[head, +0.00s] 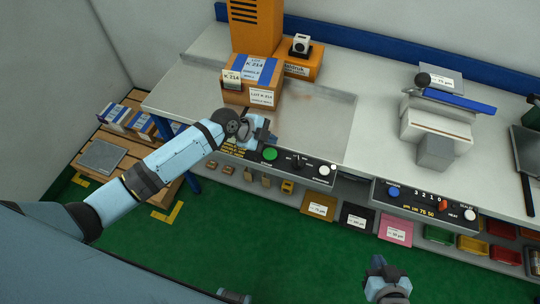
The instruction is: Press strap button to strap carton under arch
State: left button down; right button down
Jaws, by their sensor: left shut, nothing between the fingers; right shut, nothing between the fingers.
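A brown carton (232,97) with white labels and a blue band on top sits on the bench, against the tall orange arch machine (257,28). How far it reaches under the arch is hard to tell. A black control panel (284,162) on the bench's front edge carries a green button (270,154), a dark knob (298,162) and a white button (324,170); their small lettering is hard to read. My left gripper (266,134) is shut and empty, just above and left of the green button, apparently apart from it. My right gripper (377,264) is shut and empty, low over the green floor.
A second panel (425,201) with blue, red and white controls is at the right, below a grey-white sealer (437,125). Colored bins (472,245) and packs line the shelf below. A wooden pallet (122,165) with boxes stands left. Steel plate right of the carton is clear.

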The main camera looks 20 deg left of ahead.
aim_at(270, 154)
pick_arm(q)
notch_tip(270, 154, down, 4)
jog(key=shift+f+b, duration=0.1)
jog(key=shift+b, duration=1.1)
jog(key=shift+f, duration=0.15)
jog(key=shift+f, duration=0.1)
dwell(0.8)
jog(key=shift+f+b, duration=0.3)
jog(key=shift+b, duration=0.3)
jog(key=shift+f, duration=0.15)
